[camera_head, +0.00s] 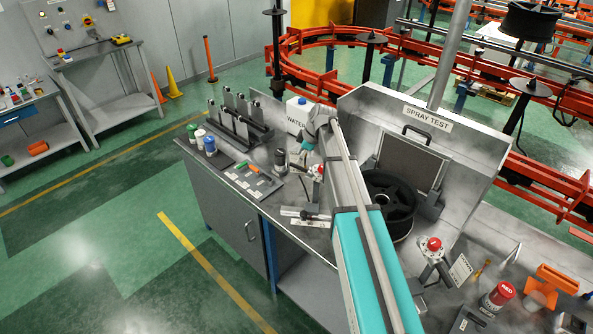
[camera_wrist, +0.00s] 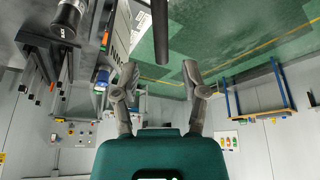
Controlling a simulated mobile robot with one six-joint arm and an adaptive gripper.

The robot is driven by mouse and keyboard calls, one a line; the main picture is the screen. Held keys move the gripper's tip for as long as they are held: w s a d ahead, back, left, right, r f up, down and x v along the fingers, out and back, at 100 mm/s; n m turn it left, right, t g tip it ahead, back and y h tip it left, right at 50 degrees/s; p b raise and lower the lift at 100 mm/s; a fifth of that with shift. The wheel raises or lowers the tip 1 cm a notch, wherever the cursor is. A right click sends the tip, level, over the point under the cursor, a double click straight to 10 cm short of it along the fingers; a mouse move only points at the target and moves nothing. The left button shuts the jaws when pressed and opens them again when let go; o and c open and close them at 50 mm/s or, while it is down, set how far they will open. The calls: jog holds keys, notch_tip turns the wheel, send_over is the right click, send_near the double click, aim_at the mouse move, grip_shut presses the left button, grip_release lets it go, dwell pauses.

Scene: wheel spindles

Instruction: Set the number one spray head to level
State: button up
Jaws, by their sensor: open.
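Two spray heads with red tops show in the head view. One spray head (camera_head: 318,171) stands on the bench just left of my arm, near its far end. The other spray head (camera_head: 433,246) stands right of my arm, in front of the spray test booth. I cannot read a number on either, and their angle is too small to judge. My gripper (camera_wrist: 160,76) is open and empty in the wrist view, with its two fingers spread. A dark rod (camera_wrist: 161,32) shows beyond the fingertips, apart from them. In the head view my arm partly hides the gripper.
A black wheel (camera_head: 388,205) sits in the booth under the "SPRAY TEST" sign (camera_head: 428,113). A white water container (camera_head: 298,113), a rack (camera_head: 237,127) and small jars (camera_head: 210,146) stand on the bench. A red-lidded can (camera_head: 498,297) is at right. Floor left of the bench is clear.

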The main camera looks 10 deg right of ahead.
aim_at(295, 165)
jog(key=shift+b+x, duration=2.2)
jog(key=shift+x, duration=0.5)
grip_shut()
